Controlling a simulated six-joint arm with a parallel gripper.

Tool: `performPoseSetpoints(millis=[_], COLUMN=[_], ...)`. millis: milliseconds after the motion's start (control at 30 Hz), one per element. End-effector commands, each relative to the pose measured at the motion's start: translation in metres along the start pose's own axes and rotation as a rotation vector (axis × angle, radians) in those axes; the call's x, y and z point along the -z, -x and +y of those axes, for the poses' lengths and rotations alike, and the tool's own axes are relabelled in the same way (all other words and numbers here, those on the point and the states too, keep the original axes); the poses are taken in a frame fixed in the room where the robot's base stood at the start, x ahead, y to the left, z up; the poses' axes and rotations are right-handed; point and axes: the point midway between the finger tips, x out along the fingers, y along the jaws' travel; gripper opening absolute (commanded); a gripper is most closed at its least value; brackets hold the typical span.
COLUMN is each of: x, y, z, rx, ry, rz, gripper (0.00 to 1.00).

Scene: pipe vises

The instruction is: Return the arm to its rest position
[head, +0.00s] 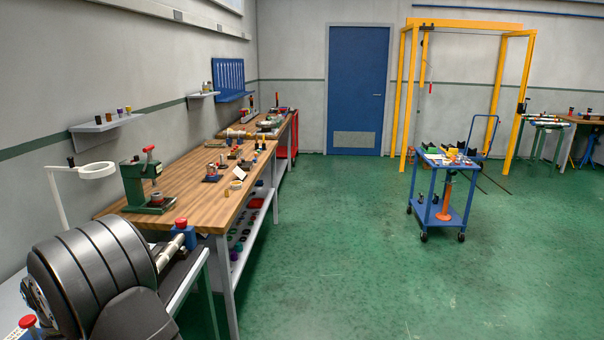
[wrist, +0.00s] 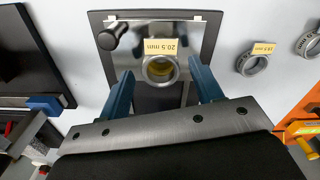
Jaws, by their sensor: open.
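My gripper (wrist: 160,70) shows in the wrist view with its two blue fingers spread apart. A metal ring (wrist: 149,76) with a yellowish inside appears between the fingertips, with gaps to both fingers. I cannot tell its depth relative to the fingertips. A tag reading "20.5 mm" lies just above the ring. Behind them is a shiny plate (wrist: 185,32) with a dark border and a black knob (wrist: 108,40). In the head view my dark arm fills the lower left, and the fingers are not visible there.
In the wrist view, another tagged ring (wrist: 252,64) lies to the right, near an orange object (wrist: 302,128). In the head view, a wooden workbench (head: 222,198) runs along the left wall. A blue cart (head: 450,218) stands right; the green floor between is clear.

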Motion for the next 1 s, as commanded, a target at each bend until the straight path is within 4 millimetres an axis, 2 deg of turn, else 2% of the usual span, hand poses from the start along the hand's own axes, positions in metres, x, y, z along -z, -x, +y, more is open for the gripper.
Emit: performPoseSetpoints(millis=[133, 267, 800, 833, 900, 1000], x=[0.000, 0.001, 0.000, 0.000, -0.001, -0.001], y=[-0.006, 0.013, 0.121, 0.123, 0.101, 0.081], z=[0.000, 0.000, 0.000, 0.000, -0.001, -0.001], rx=[0.001, -0.002, -0.002, -0.001, 0.004, 0.004], ry=[0.000, 0.000, 0.000, 0.000, 0.000, 0.000], rz=[-0.001, 0.002, 0.003, 0.001, -0.004, -0.004], gripper=[0.60, 0.60, 0.60, 0.60, 0.60, 0.60])
